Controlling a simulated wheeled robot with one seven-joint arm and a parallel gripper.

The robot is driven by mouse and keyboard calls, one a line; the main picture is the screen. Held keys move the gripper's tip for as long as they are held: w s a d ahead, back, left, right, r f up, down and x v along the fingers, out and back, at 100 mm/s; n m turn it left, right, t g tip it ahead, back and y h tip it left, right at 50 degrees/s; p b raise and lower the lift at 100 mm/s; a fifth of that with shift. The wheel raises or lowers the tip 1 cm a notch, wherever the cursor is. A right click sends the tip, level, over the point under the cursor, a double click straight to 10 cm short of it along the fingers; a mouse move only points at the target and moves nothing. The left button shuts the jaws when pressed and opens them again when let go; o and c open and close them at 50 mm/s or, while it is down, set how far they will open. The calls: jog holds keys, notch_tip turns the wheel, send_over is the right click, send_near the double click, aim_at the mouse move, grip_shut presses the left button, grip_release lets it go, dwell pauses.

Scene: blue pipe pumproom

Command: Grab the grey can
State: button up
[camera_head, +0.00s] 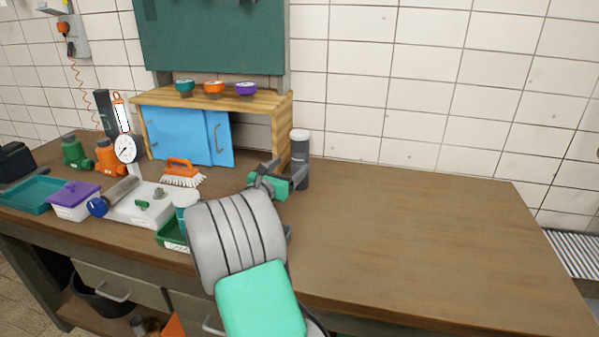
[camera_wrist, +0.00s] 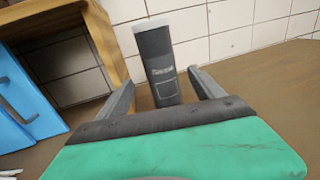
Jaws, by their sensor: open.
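The grey can (camera_head: 300,157) is a tall dark grey cylinder with a pale lid. It stands upright on the workbench (camera_head: 430,230), just right of the wooden shelf unit. In the wrist view the grey can (camera_wrist: 159,65) rises straight ahead, with small print on its side. My gripper (camera_head: 283,172) is open at the can's near side, low down. In the wrist view my gripper (camera_wrist: 163,88) has one finger on each side of the can's lower part. I cannot tell whether either finger touches it.
The wooden shelf unit (camera_head: 283,105) with blue doors (camera_head: 190,135) stands close on the left. An orange brush (camera_head: 181,172), a green tray (camera_head: 172,236) and a dial gauge (camera_head: 127,150) are further left. The tiled wall (camera_head: 430,90) is behind. The bench's right side is clear.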

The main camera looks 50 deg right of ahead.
aim_at(295, 160)
jog(key=d, duration=0.4)
jog(key=w+d, duration=0.1)
jog(key=d, duration=0.1)
jog(key=shift+w+d+r, duration=0.1)
jog(key=shift+d, duration=0.25)
jog(key=shift+c, duration=0.4)
grip_shut()
jog(key=shift+r, duration=0.1)
